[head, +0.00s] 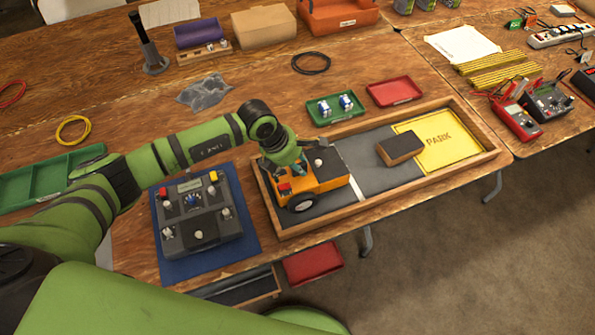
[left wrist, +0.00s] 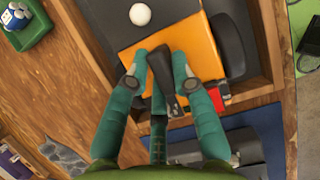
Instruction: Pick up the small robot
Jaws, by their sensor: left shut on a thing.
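The small robot (head: 318,181) is an orange box-shaped vehicle with dark wheels, a white ball on top and a red part at its left. It stands at the left end of a wooden-framed tray (head: 474,162) with a dark floor. My left gripper (head: 290,165) reaches down on its top from the left. In the left wrist view the teal fingers of my left gripper (left wrist: 163,68) are closed around a dark upright piece on the orange top (left wrist: 197,48). Whether the wheels touch the tray floor is hard to tell. My right gripper is not in view.
A dark block (head: 400,148) and a yellow PARK pad (head: 440,142) lie in the tray's right part. A control box (head: 200,217) on a blue mat is left of the tray. Green (head: 335,109) and red (head: 394,91) small trays stand behind it.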

